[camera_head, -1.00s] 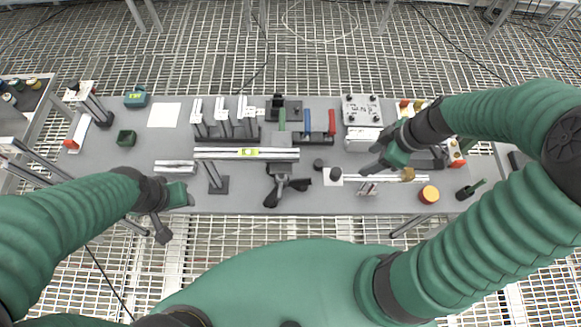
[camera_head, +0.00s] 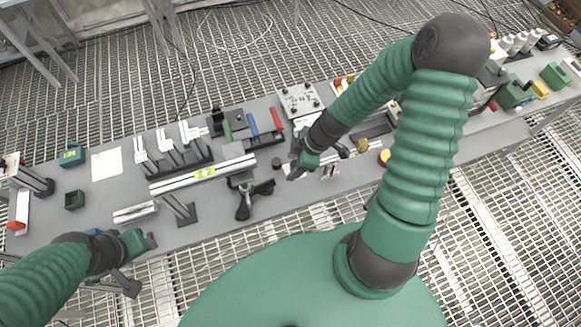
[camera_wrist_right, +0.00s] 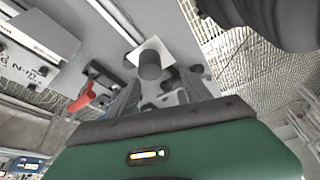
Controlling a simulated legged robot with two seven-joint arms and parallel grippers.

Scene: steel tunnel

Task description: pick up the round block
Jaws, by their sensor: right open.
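The round block, a short dark cylinder (camera_head: 277,163), stands on the grey bench close to the left of my right gripper (camera_head: 294,171). In the right wrist view the round block (camera_wrist_right: 150,65) appears beyond the fingertips, in front of a white square sheet (camera_wrist_right: 153,49). My right gripper (camera_wrist_right: 160,88) is open, its two grey fingers apart, with the block not held. My left gripper (camera_head: 146,243) is over the bench's near left edge, away from the block; its finger opening is unclear.
A black clamp-like tool (camera_head: 246,197) lies left of the block. A long rail (camera_head: 166,186) with a yellow-green level lies farther left. Red-handled and blue-handled tools stand behind. A yellow round jar (camera_head: 385,157) is to the right. The near bench edge is close.

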